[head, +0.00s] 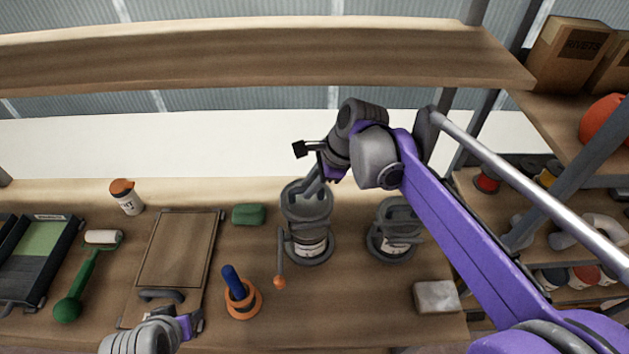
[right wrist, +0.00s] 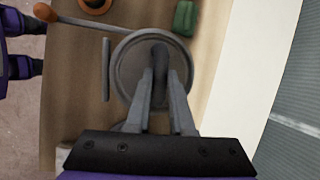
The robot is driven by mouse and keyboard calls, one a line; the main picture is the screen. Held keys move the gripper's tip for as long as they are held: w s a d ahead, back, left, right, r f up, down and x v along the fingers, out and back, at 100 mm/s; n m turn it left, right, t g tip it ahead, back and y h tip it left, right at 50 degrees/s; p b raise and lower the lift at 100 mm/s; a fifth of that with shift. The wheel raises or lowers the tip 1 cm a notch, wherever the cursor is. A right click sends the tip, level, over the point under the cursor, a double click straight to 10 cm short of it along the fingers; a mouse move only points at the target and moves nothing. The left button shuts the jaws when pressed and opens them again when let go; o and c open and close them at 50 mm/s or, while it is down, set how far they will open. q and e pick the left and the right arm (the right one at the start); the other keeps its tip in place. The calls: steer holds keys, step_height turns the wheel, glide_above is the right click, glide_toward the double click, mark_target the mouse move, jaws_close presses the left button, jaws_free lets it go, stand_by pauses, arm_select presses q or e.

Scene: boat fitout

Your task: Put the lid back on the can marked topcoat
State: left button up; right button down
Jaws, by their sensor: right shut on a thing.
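My right gripper (head: 318,186) is shut on the upright handle of a round grey lid (head: 300,207). In the right wrist view the fingers (right wrist: 160,90) pinch that handle, and the lid (right wrist: 130,66) lies flat below them. The lid is over a grey can (head: 309,246) with a pale label; I cannot tell whether it touches the rim. A second grey can (head: 393,245) stands to the right with a handled lid on top. The lettering on both labels is too small to read. My left gripper (head: 192,322) is low at the left, its jaws unclear.
An orange-ended stick tool (head: 280,281) lies close beside the left can. A blue-handled orange item (head: 240,298), a green block (head: 249,214) and a wooden board (head: 180,250) are further left. A pale block (head: 436,296) is at front right. A shelf (head: 250,55) hangs above.

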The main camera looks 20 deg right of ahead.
mark_target(315, 201)
steer(key=shift+s+d+f+b, duration=0.1)
steer(key=shift+f+b, duration=0.45)
steer(key=shift+f, duration=0.6)
arm_select(q)
steer(key=shift+s+d+f+b, duration=0.1)
steer(key=shift+s+f+b, duration=0.3)
steer(key=shift+f, duration=0.45)
steer(key=shift+s+a+f+b, duration=0.1)
steer(key=shift+s+f+b, duration=0.3)
steer(key=shift+f, duration=0.5)
steer(key=shift+s+d+f+b, duration=0.1)
steer(key=shift+s+f+b, duration=0.3)
steer(key=shift+f, duration=0.45)
arm_select(e)
steer(key=shift+f, duration=2.4)
arm_select(q)
steer(key=shift+f+b, duration=0.3)
arm_select(e)
steer(key=shift+f, duration=0.4)
steer(key=shift+c, duration=1.1)
jaws_free()
arm_select(q)
steer(key=shift+r, duration=0.1)
arm_select(e)
steer(key=shift+r, duration=0.1)
